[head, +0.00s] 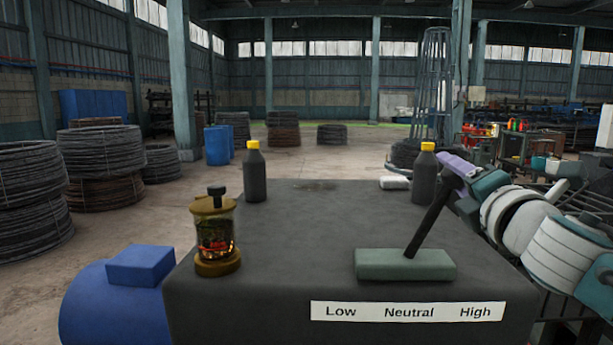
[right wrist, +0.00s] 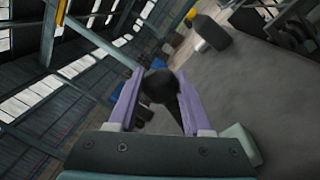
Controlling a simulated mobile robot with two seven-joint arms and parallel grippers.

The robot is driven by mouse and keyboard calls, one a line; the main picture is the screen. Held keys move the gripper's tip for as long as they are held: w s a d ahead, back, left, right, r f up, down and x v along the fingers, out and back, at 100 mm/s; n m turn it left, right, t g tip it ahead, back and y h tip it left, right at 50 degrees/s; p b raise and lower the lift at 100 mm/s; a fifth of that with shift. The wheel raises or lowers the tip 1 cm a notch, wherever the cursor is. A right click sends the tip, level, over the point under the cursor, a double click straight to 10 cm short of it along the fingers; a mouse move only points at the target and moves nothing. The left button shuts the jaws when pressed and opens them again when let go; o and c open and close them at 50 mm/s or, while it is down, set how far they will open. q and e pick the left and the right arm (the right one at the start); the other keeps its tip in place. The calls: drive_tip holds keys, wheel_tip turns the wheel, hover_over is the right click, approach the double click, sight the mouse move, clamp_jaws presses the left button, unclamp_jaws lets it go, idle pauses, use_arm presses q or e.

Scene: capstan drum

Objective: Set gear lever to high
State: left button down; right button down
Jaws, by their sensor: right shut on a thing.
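The gear lever (head: 428,223) is a dark rod that rises from a grey-green base block (head: 405,265) on the dark housing. It tilts to the right, toward the High side. A white label (head: 408,312) on the housing's front reads Low, Neutral, High from left to right. My right gripper (head: 450,172), with purple fingers, is at the lever's top end. In the right wrist view my right gripper (right wrist: 160,100) is shut on the lever's dark round knob (right wrist: 160,87). The knob is mostly hidden in the head view. My left gripper is not in view.
A brass-and-glass lubricator (head: 215,232) stands on the housing's left. Two dark bottles with yellow caps stand behind, one at the left (head: 254,175) and one near my right gripper (head: 424,177). A white block (head: 394,182) lies at the back. The housing's middle is clear.

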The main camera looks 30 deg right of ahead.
drive_tip(key=shift+s+d+f+m+b, duration=0.3)
drive_tip(key=shift+d+f+m, duration=0.05)
drive_tip(key=shift+d+m, duration=0.2)
drive_tip(key=shift+s+d, duration=0.1)
drive_tip(key=shift+d+f, duration=0.1)
drive_tip(key=shift+c, duration=1.7)
unclamp_jaws()
drive_tip(key=shift+s, duration=0.1)
drive_tip(key=shift+s+a, duration=0.25)
drive_tip(key=b+v, duration=0.2)
drive_tip(key=v, duration=0.7)
